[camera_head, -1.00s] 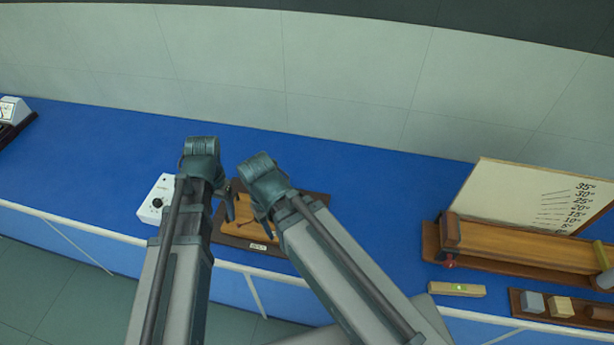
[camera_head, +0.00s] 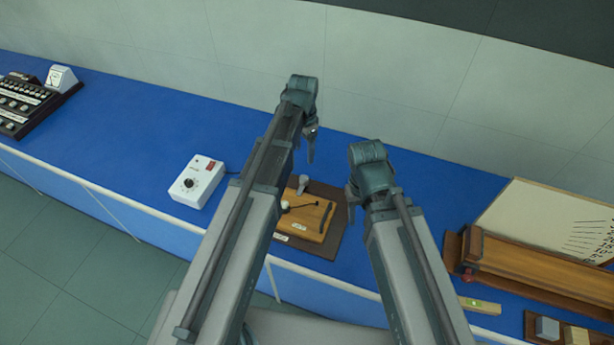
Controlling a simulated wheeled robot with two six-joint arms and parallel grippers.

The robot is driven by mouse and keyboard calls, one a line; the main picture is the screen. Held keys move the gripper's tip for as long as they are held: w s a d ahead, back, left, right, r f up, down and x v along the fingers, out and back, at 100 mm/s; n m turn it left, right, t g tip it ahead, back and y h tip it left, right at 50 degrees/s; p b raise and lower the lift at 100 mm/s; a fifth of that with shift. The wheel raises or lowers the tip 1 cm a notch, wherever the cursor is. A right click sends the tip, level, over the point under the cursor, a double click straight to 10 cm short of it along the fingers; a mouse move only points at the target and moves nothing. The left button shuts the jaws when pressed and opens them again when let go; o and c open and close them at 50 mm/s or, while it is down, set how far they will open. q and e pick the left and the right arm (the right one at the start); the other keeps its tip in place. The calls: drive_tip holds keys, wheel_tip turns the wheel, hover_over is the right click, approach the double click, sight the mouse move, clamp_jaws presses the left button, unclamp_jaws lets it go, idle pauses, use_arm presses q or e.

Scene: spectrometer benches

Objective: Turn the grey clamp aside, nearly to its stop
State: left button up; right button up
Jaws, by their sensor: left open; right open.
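A wooden board (camera_head: 309,226) lies on a dark brown mat (camera_head: 328,249) on the blue bench, partly hidden by my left arm. A small grey piece (camera_head: 303,184) at the board's back edge looks like the grey clamp; its exact angle is too small to tell. A pale knob with a thin black rod (camera_head: 305,206) and a dark bar (camera_head: 326,217) are also on the board. My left gripper (camera_head: 311,143) is open, beyond the board in the picture and apart from the grey piece. My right gripper (camera_head: 352,204) is open and empty, to the right of the board.
A white control box (camera_head: 198,182) with a black dial stands left of the board. A wooden ramp (camera_head: 535,265) with an angle-scale panel, a spirit level (camera_head: 480,305) and a block tray are at the right. Bench space (camera_head: 130,130) at the left is clear.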

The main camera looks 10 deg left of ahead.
sight(304, 178)
use_arm(q)
wheel_tip(304, 178, down, 14)
drive_tip(key=b, duration=1.3)
drive_tip(key=shift+r, duration=0.25)
use_arm(e)
wheel_tip(304, 178, down, 13)
drive_tip(key=shift+f, duration=0.2)
use_arm(q)
drive_tip(key=shift+r, duration=0.1)
drive_tip(key=shift+c, duration=0.2)
clamp_jaws()
